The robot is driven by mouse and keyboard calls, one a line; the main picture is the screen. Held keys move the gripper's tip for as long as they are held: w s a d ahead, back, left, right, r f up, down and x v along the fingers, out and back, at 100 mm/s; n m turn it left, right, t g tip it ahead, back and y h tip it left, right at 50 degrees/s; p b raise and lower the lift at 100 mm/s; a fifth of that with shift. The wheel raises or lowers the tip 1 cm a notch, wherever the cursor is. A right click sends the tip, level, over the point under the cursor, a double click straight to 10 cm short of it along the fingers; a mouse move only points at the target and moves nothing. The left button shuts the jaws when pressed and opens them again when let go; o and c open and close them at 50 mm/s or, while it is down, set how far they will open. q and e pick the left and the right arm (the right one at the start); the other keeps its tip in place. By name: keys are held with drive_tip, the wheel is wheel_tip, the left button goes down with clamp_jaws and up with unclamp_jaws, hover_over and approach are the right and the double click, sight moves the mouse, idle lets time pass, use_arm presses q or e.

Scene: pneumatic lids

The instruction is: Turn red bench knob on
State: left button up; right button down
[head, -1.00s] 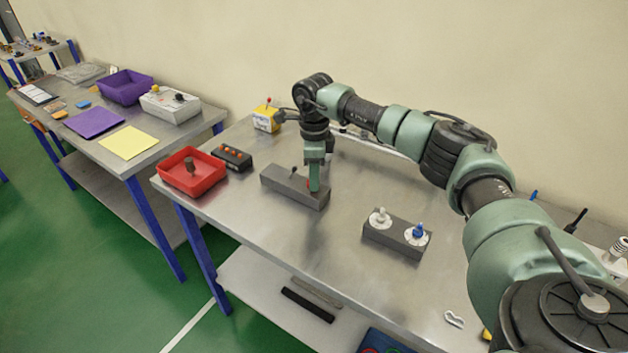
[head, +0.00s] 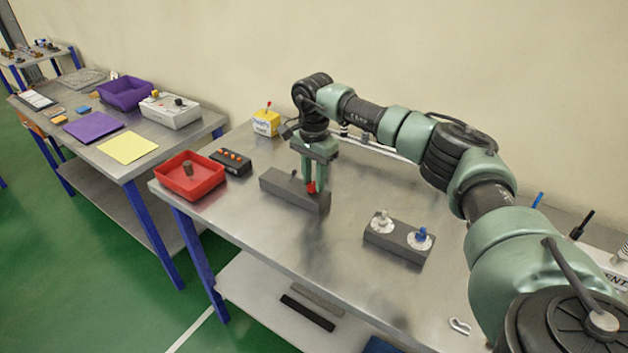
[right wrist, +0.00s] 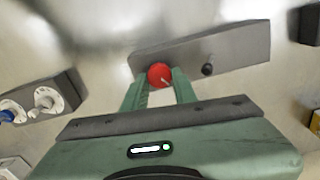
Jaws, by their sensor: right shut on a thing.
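The red knob (head: 311,187) sits on a long grey block on the metal bench, near the block's right end in the head view. In the right wrist view the red knob (right wrist: 160,75) shows round, with a pale pointer line on its face. My right gripper (head: 315,188) comes down over it from above. Its two green fingers (right wrist: 161,80) stand on either side of the knob and are shut on it. A small dark knob (right wrist: 207,69) is on the same grey block (right wrist: 235,45). My left gripper is not in view.
A second grey block (head: 398,238) with a white knob and a blue knob stands to the right. The bench's middle front is clear.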

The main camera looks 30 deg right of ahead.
sight(313, 184)
drive_tip(key=shift+w+r+n, duration=0.1)
drive_tip(key=shift+r+n, duration=0.05)
drive_tip(key=shift+n, duration=0.45)
drive_tip(key=c, duration=1.1)
unclamp_jaws()
wheel_tip(313, 184, up, 8)
drive_tip(key=shift+f+b, duration=0.15)
drive_tip(key=shift+b, duration=0.7)
drive_tip(key=shift+f, duration=0.1)
